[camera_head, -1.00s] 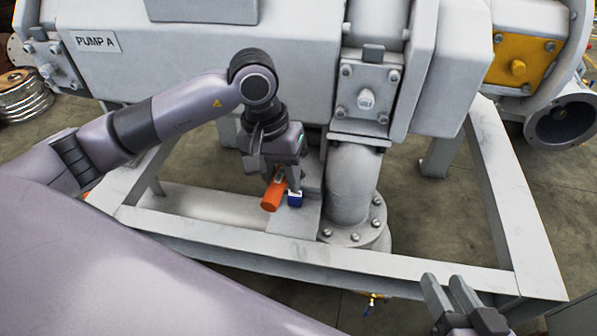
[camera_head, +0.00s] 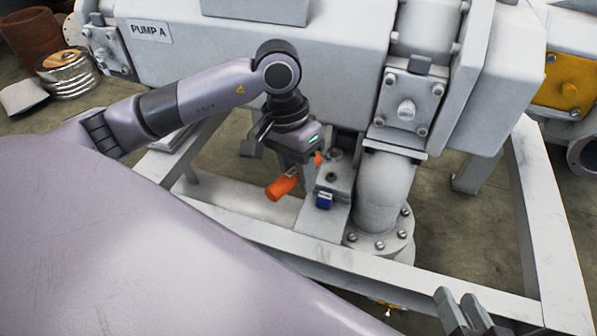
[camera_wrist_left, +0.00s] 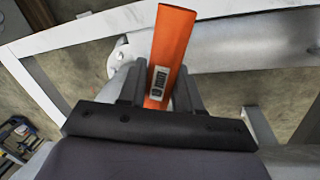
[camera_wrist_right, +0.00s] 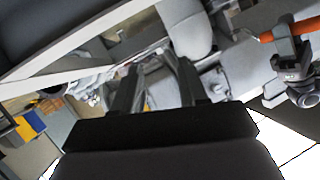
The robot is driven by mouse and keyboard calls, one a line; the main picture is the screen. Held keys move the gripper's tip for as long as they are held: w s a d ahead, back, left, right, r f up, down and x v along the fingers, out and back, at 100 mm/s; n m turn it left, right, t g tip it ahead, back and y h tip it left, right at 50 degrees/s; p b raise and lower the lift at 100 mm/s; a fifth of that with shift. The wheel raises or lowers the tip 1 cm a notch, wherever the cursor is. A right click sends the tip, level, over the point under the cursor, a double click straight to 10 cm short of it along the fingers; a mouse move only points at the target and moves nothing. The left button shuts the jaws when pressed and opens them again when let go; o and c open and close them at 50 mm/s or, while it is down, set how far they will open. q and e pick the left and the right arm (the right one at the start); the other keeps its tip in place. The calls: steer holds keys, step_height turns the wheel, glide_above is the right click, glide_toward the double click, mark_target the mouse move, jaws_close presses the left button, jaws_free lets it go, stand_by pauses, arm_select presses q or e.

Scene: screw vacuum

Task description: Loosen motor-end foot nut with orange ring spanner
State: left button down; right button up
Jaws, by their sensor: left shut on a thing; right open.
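The orange ring spanner (camera_head: 282,187) is held in my left gripper (camera_head: 297,172), low beside the pump frame. Its handle sticks out to the lower left, and a small orange part shows on the gripper's other side. In the left wrist view the fingers are shut around the orange handle (camera_wrist_left: 172,45). The spanner also shows in the right wrist view (camera_wrist_right: 293,29). Two dark round fasteners sit on the grey foot plate (camera_head: 341,182), right of the left gripper. I cannot tell whether the ring touches either one. My right gripper (camera_head: 456,298) is open and empty at the lower right.
A small blue block (camera_head: 324,200) sits on the foot plate. The flanged pipe (camera_head: 382,195) stands close to its right. The pump body (camera_head: 235,62) overhangs behind. Frame rails (camera_head: 285,245) surround the area. Open floor lies right of the pipe.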

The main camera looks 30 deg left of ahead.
arm_select(q)
steer(key=shift+a+b+x, duration=0.2)
steer(key=shift+b+x, duration=0.7)
steer(key=shift+b, duration=0.1)
steer(key=shift+a+b+x, duration=0.2)
steer(key=shift+b+x, duration=0.7)
steer(key=shift+b, duration=0.05)
steer(key=shift+a+b+x, duration=0.15)
steer(key=shift+b+x, duration=0.8)
steer(key=shift+b, duration=0.05)
arm_select(e)
steer(key=shift+s+d+f+n+t+h, duration=0.1)
steer(key=shift+s+d+n+t+h, duration=0.1)
steer(key=shift+d+n+t, duration=0.3)
steer(key=shift+s+d+f+n+t+h, duration=0.15)
steer(key=shift+d+n+t, duration=0.15)
steer(key=shift+d+t, duration=0.4)
arm_select(q)
steer(key=shift+w+f, duration=0.1)
steer(key=shift+w, duration=0.05)
arm_select(e)
steer(key=shift+d+r, duration=0.15)
arm_select(q)
steer(key=shift+b, duration=0.5)
arm_select(e)
steer(key=shift+f, duration=0.55)
arm_select(q)
steer(key=shift+f, duration=0.75)
arm_select(e)
steer(key=shift+r, duration=0.1)
